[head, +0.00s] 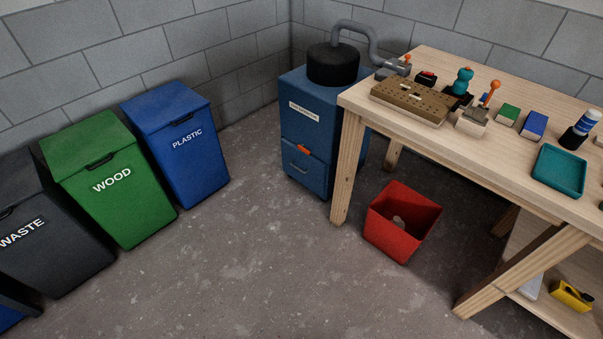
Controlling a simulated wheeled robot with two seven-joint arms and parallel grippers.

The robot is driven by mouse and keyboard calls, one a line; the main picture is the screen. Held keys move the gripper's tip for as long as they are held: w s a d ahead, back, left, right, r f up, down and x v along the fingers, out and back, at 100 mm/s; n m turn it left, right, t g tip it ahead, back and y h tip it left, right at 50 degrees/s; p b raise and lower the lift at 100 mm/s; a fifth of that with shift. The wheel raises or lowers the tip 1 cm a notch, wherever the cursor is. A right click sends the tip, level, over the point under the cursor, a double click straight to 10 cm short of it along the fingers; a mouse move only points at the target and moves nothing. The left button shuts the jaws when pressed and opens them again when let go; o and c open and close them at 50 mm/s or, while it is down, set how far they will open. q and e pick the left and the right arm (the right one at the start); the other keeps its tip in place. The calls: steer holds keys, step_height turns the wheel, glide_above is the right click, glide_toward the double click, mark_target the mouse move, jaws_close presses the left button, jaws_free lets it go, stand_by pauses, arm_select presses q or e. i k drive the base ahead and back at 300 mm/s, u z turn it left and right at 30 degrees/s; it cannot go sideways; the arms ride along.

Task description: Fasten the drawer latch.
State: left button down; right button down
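A blue dust-extractor cabinet (336,110) stands on the floor by the back corner, left of the workbench. Its lower front is a drawer (297,181) with a small grey handle (298,168). The drawer front looks about flush with the cabinet. An orange latch (303,149) sits near the drawer's top edge and lies slightly tilted. It is too small to tell whether it is engaged. Neither of my grippers is in the head view.
A wooden workbench (405,106) with tools and small boxes stands at the right. A red bin (397,229) stands on the floor beside its leg. Green (120,205) and blue (190,165) waste bins line the left wall. The floor (250,260) before the cabinet is clear.

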mark_target(300, 147)
steer(key=k, duration=0.4)
steer(key=u, duration=0.8)
steer(key=i, duration=0.85)
steer(key=u, duration=0.9)
steer(key=i, duration=1.1)
steer(key=z, duration=0.6)
steer(key=i, duration=0.95)
steer(key=z, duration=1.1)
steer(key=i, duration=0.25)
steer(key=z, duration=0.2)
